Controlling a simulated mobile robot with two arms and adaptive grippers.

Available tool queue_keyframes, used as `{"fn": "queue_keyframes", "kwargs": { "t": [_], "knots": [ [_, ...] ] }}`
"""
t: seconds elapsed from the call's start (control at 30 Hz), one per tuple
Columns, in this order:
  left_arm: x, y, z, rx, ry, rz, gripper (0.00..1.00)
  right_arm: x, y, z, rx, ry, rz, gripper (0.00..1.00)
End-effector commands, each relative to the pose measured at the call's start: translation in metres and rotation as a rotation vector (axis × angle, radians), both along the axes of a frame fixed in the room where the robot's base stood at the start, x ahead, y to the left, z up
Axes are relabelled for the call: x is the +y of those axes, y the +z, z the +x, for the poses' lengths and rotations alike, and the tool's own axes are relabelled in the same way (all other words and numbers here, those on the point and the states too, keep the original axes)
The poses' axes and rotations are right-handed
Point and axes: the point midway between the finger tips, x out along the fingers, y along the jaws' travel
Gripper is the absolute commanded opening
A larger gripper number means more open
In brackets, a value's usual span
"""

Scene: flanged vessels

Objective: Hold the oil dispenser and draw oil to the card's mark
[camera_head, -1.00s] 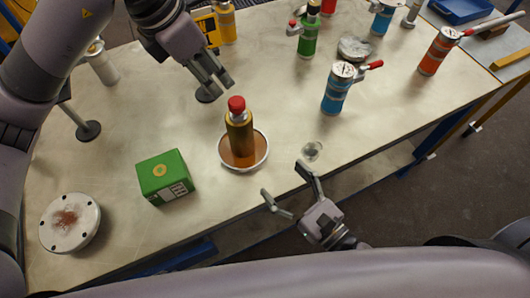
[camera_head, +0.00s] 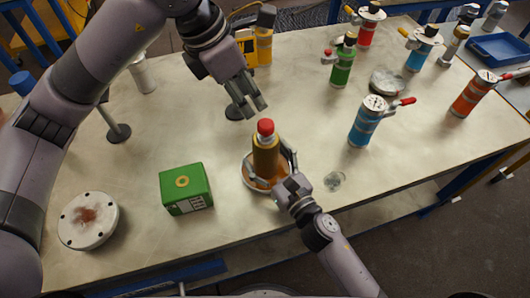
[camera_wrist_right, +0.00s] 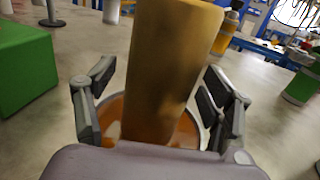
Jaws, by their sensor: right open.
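The oil dispenser, a gold-brown bottle (camera_head: 265,158) with a red cap (camera_head: 265,127), stands upright in a shallow round dish (camera_head: 247,180) holding orange-brown liquid. My right gripper (camera_head: 272,172) is low at the bottle, with its fingers open. In the right wrist view the bottle (camera_wrist_right: 165,75) rises between the two spread fingers (camera_wrist_right: 163,108), with a gap showing at each side. My left gripper (camera_head: 254,112) hangs just behind and above the bottle, apart from it; its finger spread is unclear at this angle. I cannot make out a card with a mark.
A green box (camera_head: 186,188) stands left of the dish. A white flanged disc (camera_head: 88,221) lies at the front left. A small clear item (camera_head: 334,181) lies right of the dish. A blue canister (camera_head: 367,122) stands farther right. The table's front edge is close.

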Motion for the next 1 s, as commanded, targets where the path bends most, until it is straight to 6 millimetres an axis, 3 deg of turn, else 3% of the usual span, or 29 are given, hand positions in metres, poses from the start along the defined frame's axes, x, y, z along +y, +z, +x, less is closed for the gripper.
{"fn": "queue_keyframes", "kwargs": {
  "t": [0.43,1.0],
  "knots": [
    [0.0000,0.0000,0.0000,0.000,0.000,0.000,0.33,0.0050,0.0000,0.0086,0.001,0.000,-0.001,0.75],
    [0.0000,0.0000,0.0000,0.000,0.000,0.000,0.33,0.0049,0.0000,0.0084,0.000,0.000,0.000,0.37]
  ]
}}
